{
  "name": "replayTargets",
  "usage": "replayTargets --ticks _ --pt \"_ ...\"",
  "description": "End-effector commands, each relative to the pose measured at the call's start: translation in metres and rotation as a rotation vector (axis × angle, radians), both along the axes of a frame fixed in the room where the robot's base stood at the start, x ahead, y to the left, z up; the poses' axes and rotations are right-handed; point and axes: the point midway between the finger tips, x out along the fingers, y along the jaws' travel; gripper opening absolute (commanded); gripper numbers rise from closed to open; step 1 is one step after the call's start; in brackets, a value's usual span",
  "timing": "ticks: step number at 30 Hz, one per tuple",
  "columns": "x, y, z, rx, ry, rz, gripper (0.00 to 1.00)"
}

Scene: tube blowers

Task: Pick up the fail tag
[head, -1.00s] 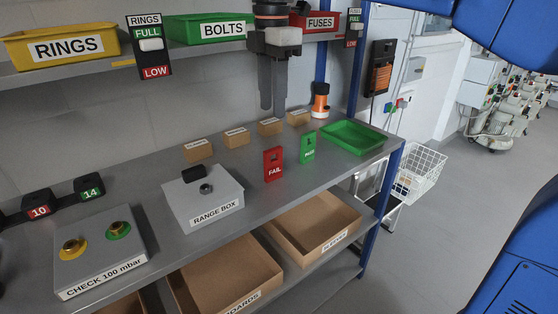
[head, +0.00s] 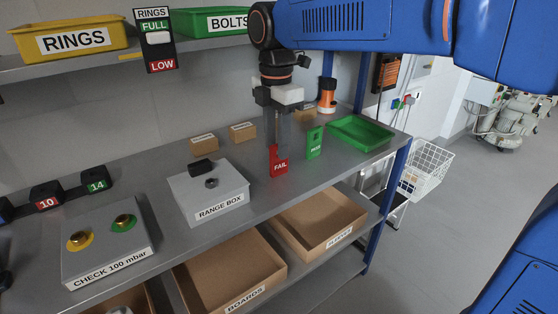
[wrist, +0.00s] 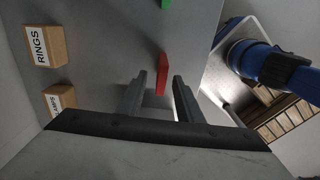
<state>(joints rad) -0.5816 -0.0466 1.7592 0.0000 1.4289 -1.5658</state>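The red FAIL tag (head: 279,168) stands upright on the grey bench, left of the green PASS tag (head: 314,143). My gripper (head: 279,143) points down at the red tag, and its fingers hide part of the tag's top. In the wrist view my gripper (wrist: 160,84) is open. The red tag (wrist: 162,72) shows edge-on between and beyond the two fingertips, with a gap visible on each side. A bit of green shows at the top of the wrist view.
The range box (head: 207,195) stands left of the tag. A green tray (head: 361,133) and an orange-and-black object (head: 327,96) are to the right and behind. Small cardboard boxes (head: 242,132) stand along the back. A shelf with bins (head: 70,38) is above.

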Motion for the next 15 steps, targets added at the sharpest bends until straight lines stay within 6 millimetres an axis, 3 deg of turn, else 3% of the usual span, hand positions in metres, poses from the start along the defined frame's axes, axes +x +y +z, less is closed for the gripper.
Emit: replayTargets --ticks 15 --pt "0.001 -0.006 -0.051 -0.001 0.001 0.0 0.33"
